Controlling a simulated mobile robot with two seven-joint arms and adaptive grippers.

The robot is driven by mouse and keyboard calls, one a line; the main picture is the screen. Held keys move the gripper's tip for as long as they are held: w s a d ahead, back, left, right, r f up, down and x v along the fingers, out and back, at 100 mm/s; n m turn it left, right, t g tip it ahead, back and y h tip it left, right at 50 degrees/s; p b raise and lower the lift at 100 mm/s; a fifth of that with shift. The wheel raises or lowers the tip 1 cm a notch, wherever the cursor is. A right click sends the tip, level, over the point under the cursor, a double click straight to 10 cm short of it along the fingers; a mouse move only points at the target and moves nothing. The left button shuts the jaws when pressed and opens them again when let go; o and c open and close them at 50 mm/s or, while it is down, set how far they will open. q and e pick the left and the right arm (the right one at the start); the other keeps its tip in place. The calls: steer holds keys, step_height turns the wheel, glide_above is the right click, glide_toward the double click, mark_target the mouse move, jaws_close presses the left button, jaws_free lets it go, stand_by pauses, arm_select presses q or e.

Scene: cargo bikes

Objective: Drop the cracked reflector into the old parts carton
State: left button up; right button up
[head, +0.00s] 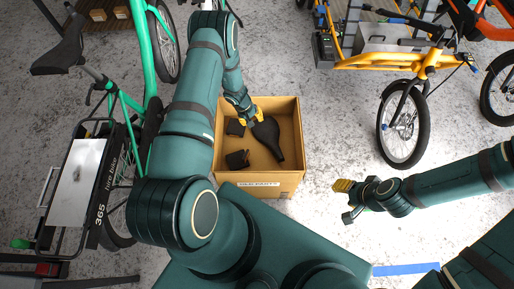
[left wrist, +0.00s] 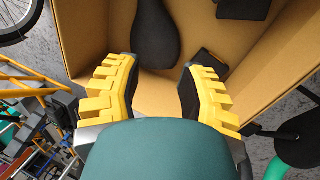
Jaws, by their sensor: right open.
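The old parts carton (head: 287,181) is an open cardboard box on the floor, with a label on its near side. It also fills much of the left wrist view (left wrist: 277,75). Inside lie a black saddle (head: 269,143) and small black parts, one of them near the carton's near left corner (head: 237,160). My left gripper (head: 247,119) is over the carton's far left part. In the left wrist view its yellow fingers (left wrist: 155,95) are apart with nothing between them. My right gripper (head: 345,199) is open and empty, right of the carton. I cannot make out a cracked reflector.
The floor between the carton and that wheel is clear.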

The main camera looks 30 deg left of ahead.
arm_select(q)
steer(key=v, duration=1.2)
stand_by(0.3)
